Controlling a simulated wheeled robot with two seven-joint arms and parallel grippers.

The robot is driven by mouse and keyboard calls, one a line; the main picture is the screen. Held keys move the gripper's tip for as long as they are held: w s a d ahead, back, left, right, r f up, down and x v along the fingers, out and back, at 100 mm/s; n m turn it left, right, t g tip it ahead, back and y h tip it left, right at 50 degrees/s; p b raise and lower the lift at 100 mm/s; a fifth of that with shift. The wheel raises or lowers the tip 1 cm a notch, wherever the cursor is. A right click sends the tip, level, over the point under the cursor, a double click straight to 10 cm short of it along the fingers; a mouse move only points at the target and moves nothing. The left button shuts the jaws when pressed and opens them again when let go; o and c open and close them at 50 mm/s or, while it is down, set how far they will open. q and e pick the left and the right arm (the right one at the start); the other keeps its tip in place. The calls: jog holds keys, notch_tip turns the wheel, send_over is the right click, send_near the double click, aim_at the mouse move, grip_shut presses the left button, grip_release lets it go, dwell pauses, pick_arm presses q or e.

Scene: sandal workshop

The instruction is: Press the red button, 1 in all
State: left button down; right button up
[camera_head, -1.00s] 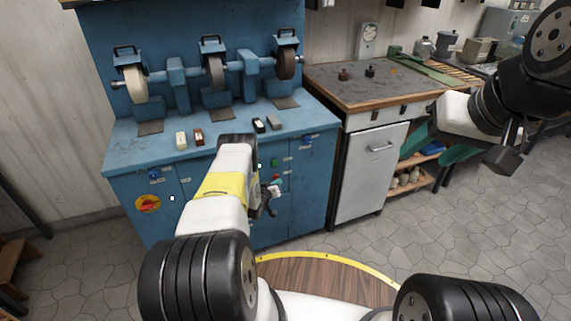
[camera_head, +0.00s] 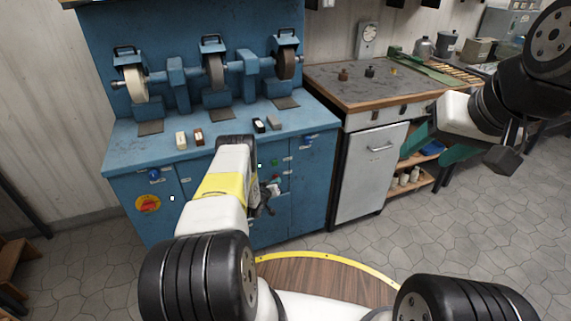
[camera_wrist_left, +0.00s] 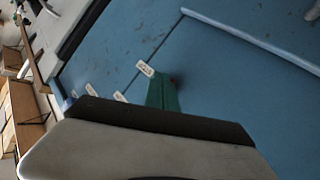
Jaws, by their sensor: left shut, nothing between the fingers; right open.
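In the left wrist view, a green block (camera_wrist_left: 163,93) stands by a white label on the blue panel, and my dark gripper body covers the lower part. My right gripper (camera_head: 505,158) is open, at the right.
The blue grinder bench (camera_head: 160,155) carries several wheels and small blocks on its top. A wooden-topped counter (camera_head: 375,85) with a white door stands to its right. A shelf with green panels lies beyond, near my right arm. The tiled floor (camera_head: 440,245) at the right is clear.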

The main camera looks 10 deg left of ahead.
pick_arm(q)
jog(key=shift+w+a, duration=0.2)
jog(key=shift+w, duration=0.2)
dwell(0.8)
jog(key=shift+s, duration=0.1)
jog(key=shift+s+d+r, duration=0.1)
jog(key=shift+s+d, duration=0.35)
jog(key=shift+s, duration=0.15)
jog(key=shift+s+d, duration=0.7)
jog(key=shift+s, duration=0.35)
jog(key=shift+s+d, duration=0.7)
jog(key=shift+s, duration=0.35)
